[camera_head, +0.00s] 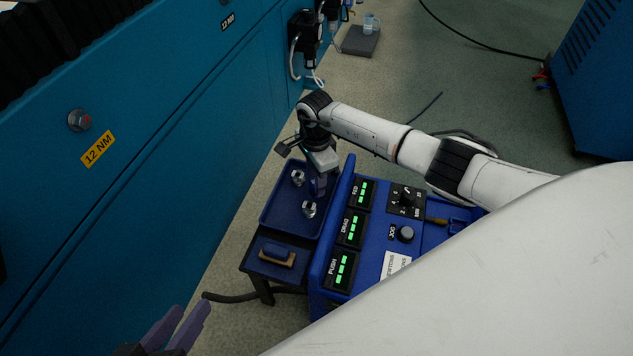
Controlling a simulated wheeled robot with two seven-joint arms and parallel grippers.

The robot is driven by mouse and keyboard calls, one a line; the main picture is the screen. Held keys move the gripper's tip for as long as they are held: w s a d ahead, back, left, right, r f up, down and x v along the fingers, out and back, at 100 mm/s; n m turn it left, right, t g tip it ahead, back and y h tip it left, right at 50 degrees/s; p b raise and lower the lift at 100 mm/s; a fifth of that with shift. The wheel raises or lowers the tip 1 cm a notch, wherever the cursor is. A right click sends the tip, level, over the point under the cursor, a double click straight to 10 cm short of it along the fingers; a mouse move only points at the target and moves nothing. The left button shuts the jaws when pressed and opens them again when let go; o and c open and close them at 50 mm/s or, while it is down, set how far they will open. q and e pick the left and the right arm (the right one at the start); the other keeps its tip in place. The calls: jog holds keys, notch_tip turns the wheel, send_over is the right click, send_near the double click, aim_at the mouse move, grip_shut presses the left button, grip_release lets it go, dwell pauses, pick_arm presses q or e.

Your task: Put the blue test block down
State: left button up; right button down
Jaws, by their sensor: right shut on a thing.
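My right gripper (318,187) points down over the dark blue tray (268,216) on the small stand. It is shut on the blue test block, which its dark purple fingers mostly hide; I cannot tell whether the block touches the tray floor. Two metal fittings are in the tray, one (298,178) left of the gripper and one (309,209) just in front of it. My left gripper (180,328) is at the bottom left, away from the tray, with its two purple fingers apart and nothing seen between them.
A blue-topped block with a tan base (277,255) sits on the stand in front of the tray. A blue control panel (375,235) with green lights and knobs stands right of the tray. A tall teal machine wall (150,190) runs along the left.

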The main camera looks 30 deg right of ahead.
jog(key=shift+f+b, duration=0.25)
jog(key=shift+b, duration=0.05)
jog(key=c, duration=1.5)
grip_release()
jog(key=shift+r, duration=0.1)
